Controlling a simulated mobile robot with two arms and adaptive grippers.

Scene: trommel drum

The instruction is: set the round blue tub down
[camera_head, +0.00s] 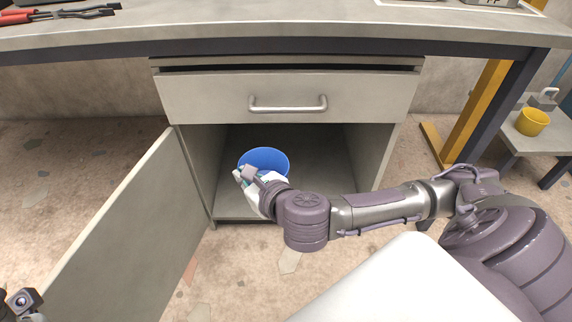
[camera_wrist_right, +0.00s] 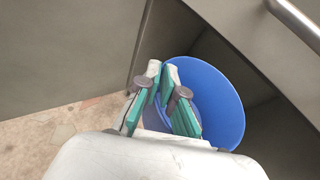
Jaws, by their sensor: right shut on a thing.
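The round blue tub (camera_head: 266,159) is inside the open lower compartment of the workbench cabinet in the head view. My right gripper (camera_head: 243,174) is shut on the tub's near-left rim. In the right wrist view, the tub (camera_wrist_right: 222,98) opens toward the camera and the two green-padded fingers of my right gripper (camera_wrist_right: 165,85) straddle its wall. The underside of the tub is hidden, so I cannot tell whether it touches the cabinet floor. My left gripper is not clearly in view; only a small part of my left arm shows at the bottom left of the head view.
The cabinet door (camera_head: 115,235) stands wide open on the left. Bare cabinet floor (camera_head: 325,195) lies right of the tub. A yellow tub (camera_head: 532,122) sits on a low stand at right.

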